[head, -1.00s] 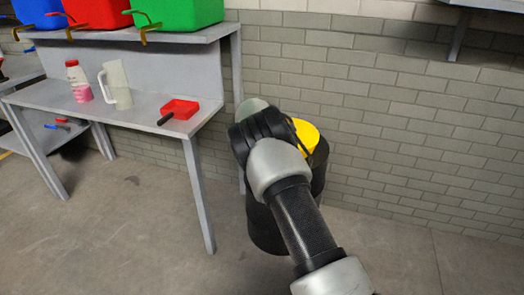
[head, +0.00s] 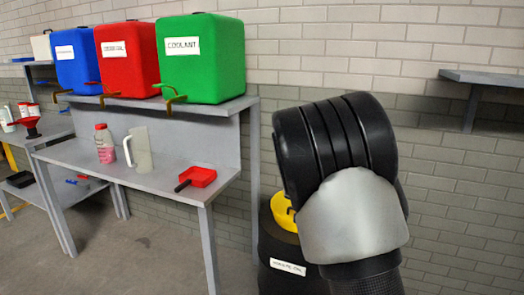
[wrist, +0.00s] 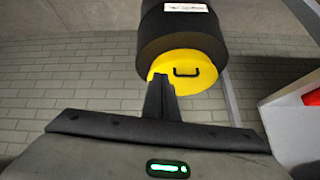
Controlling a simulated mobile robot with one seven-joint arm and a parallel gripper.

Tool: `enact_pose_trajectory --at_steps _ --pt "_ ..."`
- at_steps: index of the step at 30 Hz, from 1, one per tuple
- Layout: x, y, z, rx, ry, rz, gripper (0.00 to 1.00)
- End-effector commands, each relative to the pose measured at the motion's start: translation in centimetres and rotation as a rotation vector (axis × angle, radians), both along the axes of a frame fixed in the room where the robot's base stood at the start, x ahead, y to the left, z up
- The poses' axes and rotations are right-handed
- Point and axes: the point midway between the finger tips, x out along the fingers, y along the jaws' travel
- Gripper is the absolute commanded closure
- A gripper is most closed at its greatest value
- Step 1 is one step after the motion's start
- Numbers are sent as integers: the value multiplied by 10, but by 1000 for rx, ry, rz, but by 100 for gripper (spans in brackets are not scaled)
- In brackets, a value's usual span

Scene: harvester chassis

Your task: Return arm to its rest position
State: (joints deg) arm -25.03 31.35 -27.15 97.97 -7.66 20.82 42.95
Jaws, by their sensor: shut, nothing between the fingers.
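My arm fills the right middle of the head view, its black and grey links raised and close to the camera. My gripper is hidden behind these links there. In the wrist view my gripper (wrist: 160,82) shows its dark fingers together and empty. They point toward a black drum (wrist: 180,40) with a yellow lid (wrist: 190,72), and overlap the lid's edge in the picture; I cannot tell the gap between them. The drum (head: 285,250) also stands partly behind my arm in the head view.
A wall shelf (head: 490,77) juts in at right.

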Motion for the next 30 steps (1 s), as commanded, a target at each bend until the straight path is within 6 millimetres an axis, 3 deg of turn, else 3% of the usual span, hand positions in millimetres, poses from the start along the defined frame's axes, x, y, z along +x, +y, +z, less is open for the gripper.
enact_pose_trajectory --at_steps 1,6,12,18,29,30 --pt "-23 -5 23 33 13 6 100" --pt "-105 -8 76 97 70 88 100" --pt "-212 0 121 113 108 240 100" --pt "-299 9 136 66 128 376 100" --pt "-392 17 125 -45 156 515 100" --pt "-396 17 134 -53 160 523 100"
